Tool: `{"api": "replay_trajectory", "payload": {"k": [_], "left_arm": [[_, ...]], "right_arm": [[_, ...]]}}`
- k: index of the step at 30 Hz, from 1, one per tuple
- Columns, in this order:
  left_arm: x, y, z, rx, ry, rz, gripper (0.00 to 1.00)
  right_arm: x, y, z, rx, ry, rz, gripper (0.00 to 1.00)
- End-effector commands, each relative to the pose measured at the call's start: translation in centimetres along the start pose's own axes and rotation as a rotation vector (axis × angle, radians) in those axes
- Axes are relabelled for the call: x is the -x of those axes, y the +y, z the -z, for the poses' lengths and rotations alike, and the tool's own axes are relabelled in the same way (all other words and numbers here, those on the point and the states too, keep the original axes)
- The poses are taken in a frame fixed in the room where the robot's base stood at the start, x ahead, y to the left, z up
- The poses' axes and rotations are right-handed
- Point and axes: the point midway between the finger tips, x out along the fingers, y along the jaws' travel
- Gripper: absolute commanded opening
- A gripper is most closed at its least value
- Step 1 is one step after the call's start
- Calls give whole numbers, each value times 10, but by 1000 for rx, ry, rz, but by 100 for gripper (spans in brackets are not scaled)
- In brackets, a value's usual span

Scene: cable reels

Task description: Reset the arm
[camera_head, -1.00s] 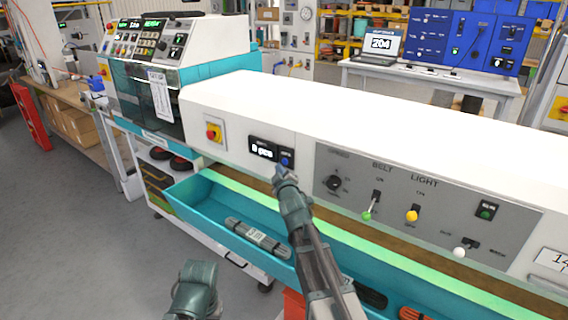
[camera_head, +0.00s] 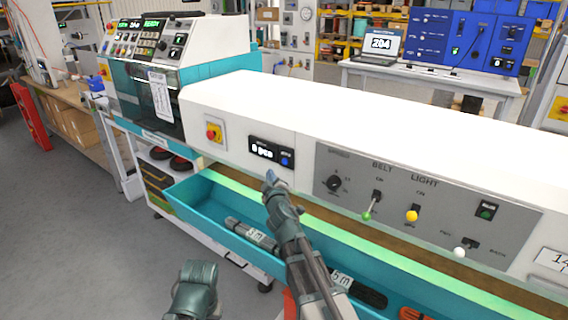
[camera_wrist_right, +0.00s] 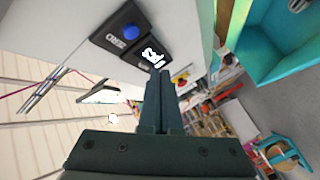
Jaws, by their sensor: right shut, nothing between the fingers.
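My right gripper (camera_head: 270,178) is shut with nothing in it. Its tip is in front of the white machine front, a little below and left of the blue button (camera_head: 285,161) beside the small display (camera_head: 262,149), which reads 0 pcs. In the right wrist view the shut fingers (camera_wrist_right: 158,100) point towards the display (camera_wrist_right: 152,52), with the blue button (camera_wrist_right: 131,32) up and to the left. A gap shows between the fingertips and the button. My left arm shows only as a grey-green link at the bottom of the head view; its gripper is not seen.
A grey panel (camera_head: 330,205) with a knob, levers and a green button (camera_head: 486,211) is to the right. A red and yellow switch (camera_head: 213,132) is to the left. Grey floor is open at left.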

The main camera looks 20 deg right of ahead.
Motion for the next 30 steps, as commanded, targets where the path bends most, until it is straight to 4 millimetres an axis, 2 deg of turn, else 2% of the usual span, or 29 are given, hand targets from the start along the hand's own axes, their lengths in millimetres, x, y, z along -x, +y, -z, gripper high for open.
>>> {"api": "replay_trajectory", "payload": {"k": [9, 14, 17, 20, 23, 24, 27, 30], "left_arm": [[1, 0, 0, 0, 0, 0, 50], [12, -1, -1, 0, 0, 0, 50], [23, -2, -1, 0, 0, 0, 50], [33, -3, -2, 0, 0, 0, 50], [42, -4, -2, 0, 0, 0, 50], [46, -4, -3, 0, 0, 0, 50], [53, -5, -3, 0, 0, 0, 50], [59, -6, -3, 0, 0, 0, 50]], "right_arm": [[2, -1, 0, -7, -12, 2, 0], [22, -15, -11, -88, -159, 37, 0], [52, -41, -25, -170, -337, 105, 0], [93, -76, -38, -242, -534, 209, 0], [146, -113, -46, -286, -728, 341, 0], [169, -127, -47, -296, -803, 398, 0], [226, -156, -46, -302, -971, 543, 0], [275, -173, -42, -290, -1097, 667, 0]]}}
